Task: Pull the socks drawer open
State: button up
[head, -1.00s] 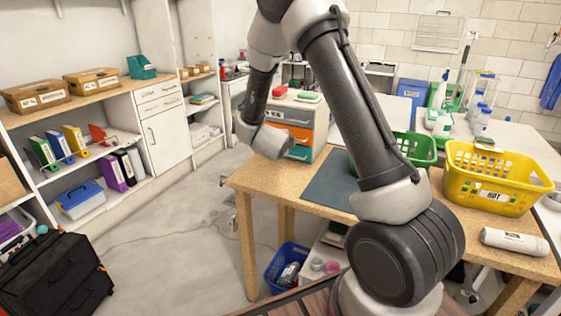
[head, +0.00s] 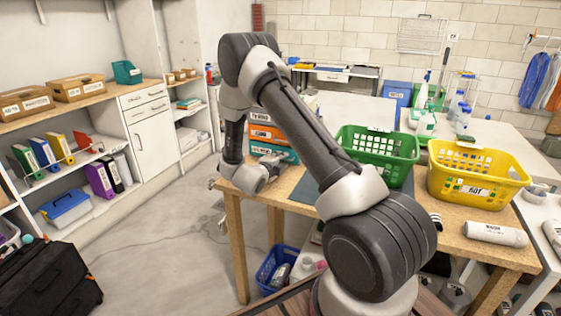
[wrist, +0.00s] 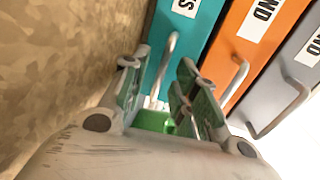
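The drawer unit stands on the wooden table and is partly hidden behind my arm. Its teal bottom drawer (head: 277,152) shows beside my gripper (head: 268,174) in the head view. In the wrist view the teal drawer (wrist: 190,32) is close ahead, with a label cut off but ending in "S". Its silver bar handle (wrist: 169,50) lies between the two spread fingers of my gripper (wrist: 163,66). The fingers are open, one on each side of the handle, with visible gaps. The drawer looks closed.
An orange drawer (wrist: 259,48) and a grey drawer (wrist: 291,82) with similar handles sit beside the teal one in the wrist view. The table top (wrist: 60,60) is close on the left. A green basket (head: 376,155) and a yellow basket (head: 478,172) stand right of the arm.

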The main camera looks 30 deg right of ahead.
jog(key=shift+w+d, duration=0.15)
jog(key=shift+d, duration=0.1)
jog(key=shift+c, duration=0.2)
grip_shut()
